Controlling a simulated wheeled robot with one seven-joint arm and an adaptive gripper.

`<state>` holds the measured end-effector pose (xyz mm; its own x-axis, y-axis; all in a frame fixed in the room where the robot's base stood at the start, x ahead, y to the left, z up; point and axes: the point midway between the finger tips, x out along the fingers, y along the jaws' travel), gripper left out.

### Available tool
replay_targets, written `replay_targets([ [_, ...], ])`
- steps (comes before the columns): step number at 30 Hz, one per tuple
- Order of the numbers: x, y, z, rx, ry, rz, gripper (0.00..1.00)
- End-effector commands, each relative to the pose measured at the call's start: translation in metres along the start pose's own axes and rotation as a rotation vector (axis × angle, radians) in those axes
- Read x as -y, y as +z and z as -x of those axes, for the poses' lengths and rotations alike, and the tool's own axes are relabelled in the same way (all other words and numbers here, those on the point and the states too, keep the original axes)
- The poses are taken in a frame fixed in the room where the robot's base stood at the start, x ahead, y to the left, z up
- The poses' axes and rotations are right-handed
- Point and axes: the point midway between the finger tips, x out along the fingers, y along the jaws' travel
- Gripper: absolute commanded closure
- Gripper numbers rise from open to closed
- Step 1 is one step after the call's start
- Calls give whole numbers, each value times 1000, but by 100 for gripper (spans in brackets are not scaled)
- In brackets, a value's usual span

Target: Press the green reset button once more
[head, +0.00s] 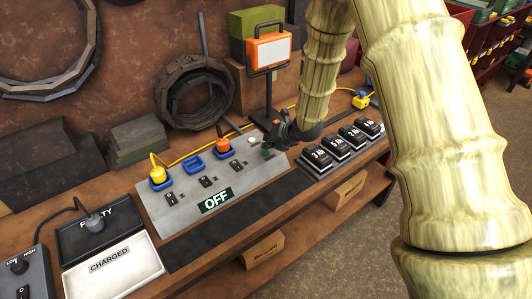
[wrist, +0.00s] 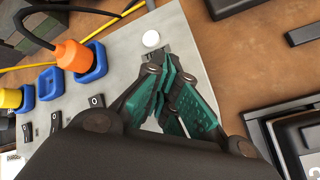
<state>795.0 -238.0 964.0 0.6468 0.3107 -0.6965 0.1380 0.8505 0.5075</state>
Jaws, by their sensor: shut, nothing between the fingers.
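The grey control panel (head: 185,213) lies on the bench with an OFF sign (head: 215,201) on its front. My gripper (head: 269,148) is over the panel's right end, pointing down, and its teal fingers are closed together and empty. In the wrist view the fingertips (wrist: 164,68) are close to the panel surface, just below a round white lamp or button (wrist: 151,38). The white round piece also shows in the head view (head: 252,140). I cannot make out the green reset button apart from my teal fingers; the gripper may hide it. Contact cannot be told.
A yellow plug (head: 157,173) and an orange plug (head: 222,147) sit in blue sockets, with an empty blue socket (head: 193,164) between. Black switches line the panel. Black battery packs (head: 337,145) stand to the right. An orange work light (head: 269,50) stands behind.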

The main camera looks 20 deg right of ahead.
Motion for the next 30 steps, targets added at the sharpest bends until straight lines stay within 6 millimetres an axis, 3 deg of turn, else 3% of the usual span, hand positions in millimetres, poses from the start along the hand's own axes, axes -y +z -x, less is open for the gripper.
replay_targets([
  [30, 4, -4, -5, 0, 0, 0, 100],
])
